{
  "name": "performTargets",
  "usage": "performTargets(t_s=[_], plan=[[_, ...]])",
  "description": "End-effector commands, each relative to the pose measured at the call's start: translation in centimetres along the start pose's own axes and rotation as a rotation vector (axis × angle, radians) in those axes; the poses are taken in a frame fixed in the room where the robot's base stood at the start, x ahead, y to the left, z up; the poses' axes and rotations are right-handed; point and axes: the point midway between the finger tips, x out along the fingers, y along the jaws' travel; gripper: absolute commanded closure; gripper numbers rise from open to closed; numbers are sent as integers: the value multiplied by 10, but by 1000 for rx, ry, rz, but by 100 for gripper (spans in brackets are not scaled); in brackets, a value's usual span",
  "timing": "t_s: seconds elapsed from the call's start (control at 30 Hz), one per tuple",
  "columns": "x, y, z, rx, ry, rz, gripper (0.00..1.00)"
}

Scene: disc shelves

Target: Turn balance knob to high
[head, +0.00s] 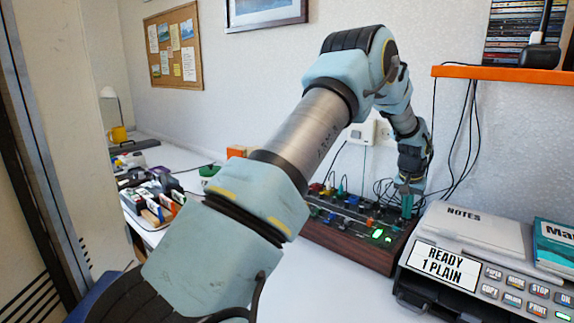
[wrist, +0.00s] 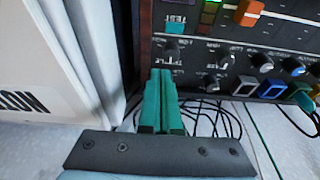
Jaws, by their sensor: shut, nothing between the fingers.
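The mixer console (head: 345,245) with wooden sides and many coloured controls stands on the white table, right of centre in the head view. Its dark panel (wrist: 203,48) fills the upper right of the wrist view. I cannot read which knob is balance. In the head view, my gripper (head: 407,212) is over the console's right end.
A printer-like machine (head: 440,268) with a notes pad (head: 470,225) stands close right of the console. An orange shelf (head: 500,73) hangs above. Cables (head: 462,150) run down the wall behind. Clutter (head: 150,190) covers the left table.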

Motion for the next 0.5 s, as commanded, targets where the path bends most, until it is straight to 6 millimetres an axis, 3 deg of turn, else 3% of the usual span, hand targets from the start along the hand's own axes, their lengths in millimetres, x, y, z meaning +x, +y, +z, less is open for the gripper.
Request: performTargets(t_s=[0.13,0.5], plan=[[11,0,3,0,1,0,100],[11,0,3,0,1,0,100]])
